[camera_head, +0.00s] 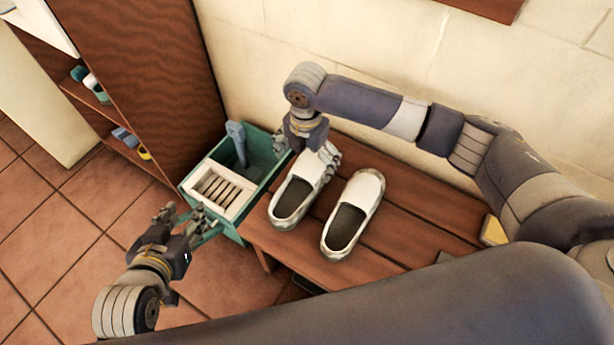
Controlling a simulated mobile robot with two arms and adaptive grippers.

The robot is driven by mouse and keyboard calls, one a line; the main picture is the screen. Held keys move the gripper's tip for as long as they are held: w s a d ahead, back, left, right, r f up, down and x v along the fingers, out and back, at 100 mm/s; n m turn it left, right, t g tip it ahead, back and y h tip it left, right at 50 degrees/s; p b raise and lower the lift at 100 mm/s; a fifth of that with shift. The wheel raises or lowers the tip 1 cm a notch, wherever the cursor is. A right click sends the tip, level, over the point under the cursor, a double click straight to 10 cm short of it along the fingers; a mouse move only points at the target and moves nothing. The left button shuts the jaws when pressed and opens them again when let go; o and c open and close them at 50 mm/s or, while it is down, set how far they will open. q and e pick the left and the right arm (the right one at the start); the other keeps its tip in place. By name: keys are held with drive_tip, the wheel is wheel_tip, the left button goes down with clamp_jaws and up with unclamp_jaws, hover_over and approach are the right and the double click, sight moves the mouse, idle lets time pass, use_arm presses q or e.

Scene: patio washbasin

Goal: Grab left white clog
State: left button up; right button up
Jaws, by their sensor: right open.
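The left white clog (294,198) sits on a brown wooden bench, its toe toward the wall and its dark opening toward me. The right white clog (354,213) stands beside it, with a narrow gap between them. My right gripper (307,152) is open, directly over the toe of the left clog, with one finger on each side; whether it touches the clog I cannot tell. The gripper hides part of the toe. My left gripper (186,217) is open and empty, in front of the green crate and left of the bench.
A green crate (228,226) with a white slatted insert (222,190) and a grey-blue handled tool (237,142) stands left of the clogs. A wooden cabinet (150,75) rises behind it. The bench (420,220) is clear right of the clogs, up to a yellow item (493,231).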

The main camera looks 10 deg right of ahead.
sight(307, 167)
wheel_tip(307, 167, down, 5)
drive_tip(key=shift+s+r+b, duration=0.1)
drive_tip(key=shift+s+b, duration=0.05)
drive_tip(key=shift+b, duration=0.9)
use_arm(q)
drive_tip(key=w+d+r+t+h, duration=0.1)
drive_tip(key=w+d+r+t, duration=0.1)
drive_tip(key=w+r+t, duration=0.3)
wheel_tip(307, 167, up, 5)
drive_tip(key=shift+d+f+t+h, duration=0.1)
drive_tip(key=shift+d+t+h, duration=0.2)
drive_tip(key=shift+t+h, duration=0.15)
use_arm(e)
drive_tip(key=c, duration=1.3)
